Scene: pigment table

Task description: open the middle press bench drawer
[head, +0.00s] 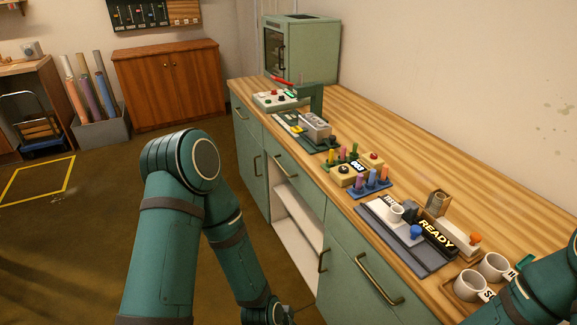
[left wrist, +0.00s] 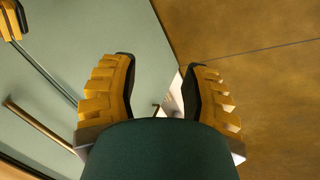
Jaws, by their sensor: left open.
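The press bench (head: 335,225) has a pale green front with a row of drawers under the wooden top. The middle drawer (head: 300,187) looks shut, with a brass bar handle (head: 285,168), above an open white shelf. My left arm reaches down past the bench front, and its gripper is below the head view. In the left wrist view my left gripper (left wrist: 160,85) is open and empty, its yellow fingers apart before a green front. A brass handle (left wrist: 38,127) lies left of the fingers, apart from them. I cannot tell for sure which drawer it belongs to.
The open white shelf (head: 297,222) is below the middle drawer. A right-hand drawer handle (head: 378,280) sticks out nearby. Press tools and a tray of cups (head: 468,287) crowd the top (head: 420,160). A yellow piece (left wrist: 12,20), perhaps my right gripper's finger, shows in the left wrist view.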

